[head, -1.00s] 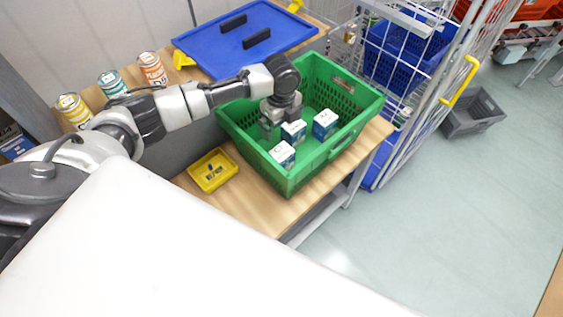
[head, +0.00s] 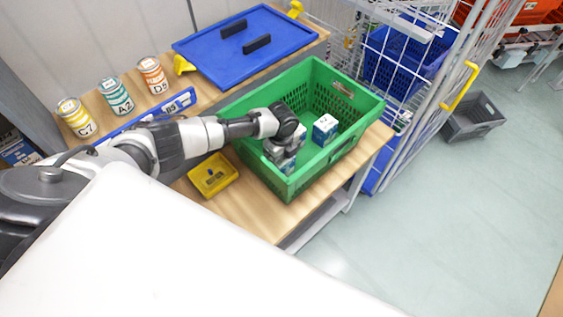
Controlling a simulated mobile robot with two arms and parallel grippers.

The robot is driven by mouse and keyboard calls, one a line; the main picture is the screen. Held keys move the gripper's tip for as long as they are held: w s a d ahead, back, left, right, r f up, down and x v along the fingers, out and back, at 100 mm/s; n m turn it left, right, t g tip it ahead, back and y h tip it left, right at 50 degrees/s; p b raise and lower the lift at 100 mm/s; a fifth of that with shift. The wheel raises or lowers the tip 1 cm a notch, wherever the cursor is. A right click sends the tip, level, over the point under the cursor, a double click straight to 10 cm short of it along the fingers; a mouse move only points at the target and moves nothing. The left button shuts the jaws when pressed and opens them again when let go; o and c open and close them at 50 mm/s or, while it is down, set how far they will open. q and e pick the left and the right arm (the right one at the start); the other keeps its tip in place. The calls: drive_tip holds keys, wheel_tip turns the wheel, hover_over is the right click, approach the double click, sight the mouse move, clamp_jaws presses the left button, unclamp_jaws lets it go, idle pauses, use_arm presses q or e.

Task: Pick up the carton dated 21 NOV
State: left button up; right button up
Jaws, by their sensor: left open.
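The green crate (head: 345,150) stands on the wooden table with small white-and-blue cartons inside. One carton (head: 325,130) stands clear in the right part of the crate. A second carton (head: 287,166) shows only partly below my left gripper (head: 282,158). That gripper is open and low in the crate's near left part, over or around this carton; I cannot tell whether it touches it. Another carton beside the gripper is mostly hidden by it. The dates on the cartons are too small to read. My right gripper is not in view.
A blue lid (head: 245,42) with black handles lies behind the crate. Cans (head: 115,95) stand at the left by a blue labelled strip (head: 180,103). A wire cage (head: 405,85) with blue baskets stands at the right.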

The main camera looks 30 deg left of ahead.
use_arm(q)
drive_tip(key=shift+f, duration=0.45)
drive_tip(key=shift+c, duration=0.3)
drive_tip(key=c, duration=1)
drive_tip(key=shift+r, duration=0.1)
drive_tip(key=shift+c, duration=0.2)
